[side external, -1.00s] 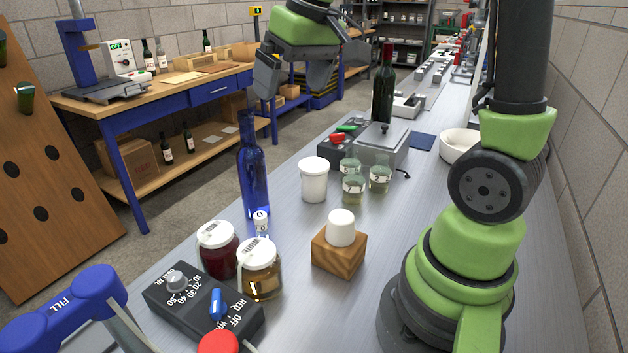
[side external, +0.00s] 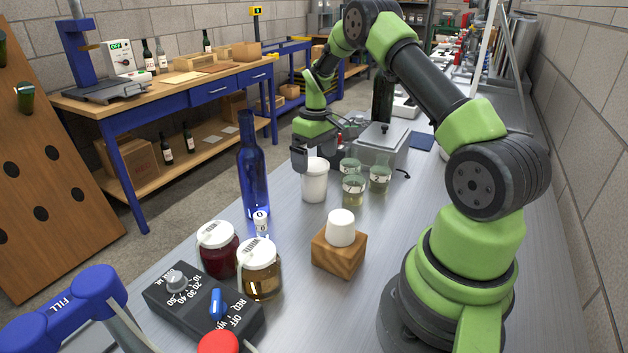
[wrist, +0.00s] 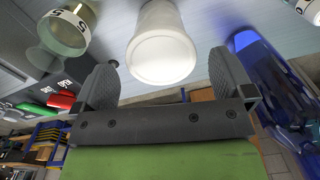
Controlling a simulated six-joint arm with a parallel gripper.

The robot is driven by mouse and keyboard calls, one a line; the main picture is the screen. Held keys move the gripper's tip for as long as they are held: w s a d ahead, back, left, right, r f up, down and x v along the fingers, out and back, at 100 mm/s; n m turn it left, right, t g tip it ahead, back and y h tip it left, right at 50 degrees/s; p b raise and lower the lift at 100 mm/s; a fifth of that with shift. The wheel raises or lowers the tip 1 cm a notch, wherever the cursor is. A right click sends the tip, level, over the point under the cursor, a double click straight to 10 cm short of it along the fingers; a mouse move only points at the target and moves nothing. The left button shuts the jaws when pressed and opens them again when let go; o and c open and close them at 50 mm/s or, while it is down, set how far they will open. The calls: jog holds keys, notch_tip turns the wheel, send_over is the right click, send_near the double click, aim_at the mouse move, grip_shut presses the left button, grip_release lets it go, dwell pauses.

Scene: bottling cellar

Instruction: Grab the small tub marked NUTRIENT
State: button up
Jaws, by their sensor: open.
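A white lidded tub (side external: 314,182) stands upright on the metal bench beside the blue bottle; no NUTRIENT marking is readable from here. My gripper (side external: 316,156) is open at the tub's upper end, on its far side in the side view. In the wrist view the tub (wrist: 162,50) sits ahead of my gripper (wrist: 165,77), roughly centred between the two spread fingers. I see no finger clearly touching it.
A tall blue bottle (side external: 253,170) stands left of the tub, and it looms right in the wrist view (wrist: 275,80). Several labelled glass beakers (side external: 353,190) stand close on the right. A wooden block (side external: 338,255) with a white stopper, and two jars (side external: 259,275), are nearer.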

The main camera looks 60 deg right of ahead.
aim_at(314, 181)
notch_tip(314, 181, down, 5)
jog(key=shift+a+f, duration=0.1)
jog(key=shift+f, duration=0.1)
jog(key=c, duration=1)
